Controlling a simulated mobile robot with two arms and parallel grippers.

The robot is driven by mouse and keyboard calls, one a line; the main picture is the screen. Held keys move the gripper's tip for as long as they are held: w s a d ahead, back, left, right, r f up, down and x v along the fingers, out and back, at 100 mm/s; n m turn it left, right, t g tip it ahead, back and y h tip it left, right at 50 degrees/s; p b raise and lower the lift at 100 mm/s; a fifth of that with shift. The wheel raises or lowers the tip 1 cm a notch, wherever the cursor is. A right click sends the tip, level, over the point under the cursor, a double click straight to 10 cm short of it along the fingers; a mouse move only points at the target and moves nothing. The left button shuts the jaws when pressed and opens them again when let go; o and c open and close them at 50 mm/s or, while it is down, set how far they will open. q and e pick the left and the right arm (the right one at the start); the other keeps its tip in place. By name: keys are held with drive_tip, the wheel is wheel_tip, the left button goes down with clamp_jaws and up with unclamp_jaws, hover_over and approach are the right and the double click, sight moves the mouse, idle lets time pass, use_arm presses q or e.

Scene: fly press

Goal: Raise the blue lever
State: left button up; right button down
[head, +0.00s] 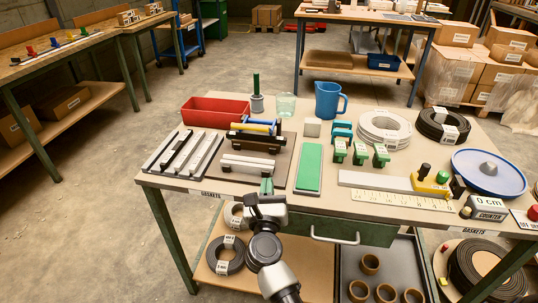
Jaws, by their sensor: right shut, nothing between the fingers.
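On the middle bench, a blue bar (258,121) lies over a yellow bar on a dark block (254,141); I cannot tell whether it is a lever. My right gripper (266,187) is shut and empty at the front edge of the middle bench, in front of the white bar and apart from both blue pieces. My left gripper is out of view.
The middle bench holds a red tray (215,112), a green pad (309,168), a blue jug (328,100), a blue round dish (488,173) and cable coils (384,132). A drawer handle (334,238) sticks out in front. Open floor lies between the benches.

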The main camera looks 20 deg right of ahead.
sight(270, 166)
drive_tip(key=x, duration=1)
drive_tip(key=shift+p, duration=0.3)
drive_tip(key=shift+w+d+r+p, duration=0.1)
drive_tip(key=shift+w+r+p, duration=0.2)
drive_tip(key=shift+r, duration=0.25)
drive_tip(key=shift+w+d+r+p, duration=0.1)
drive_tip(key=shift+w+r+p, duration=0.2)
drive_tip(key=shift+r, duration=0.2)
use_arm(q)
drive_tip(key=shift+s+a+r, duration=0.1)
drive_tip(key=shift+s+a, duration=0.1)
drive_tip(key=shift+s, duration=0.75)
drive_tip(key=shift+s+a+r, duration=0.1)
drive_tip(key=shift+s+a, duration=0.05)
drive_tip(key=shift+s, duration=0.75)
use_arm(e)
drive_tip(key=shift+w+r, duration=0.45)
drive_tip(key=shift+r, duration=0.05)
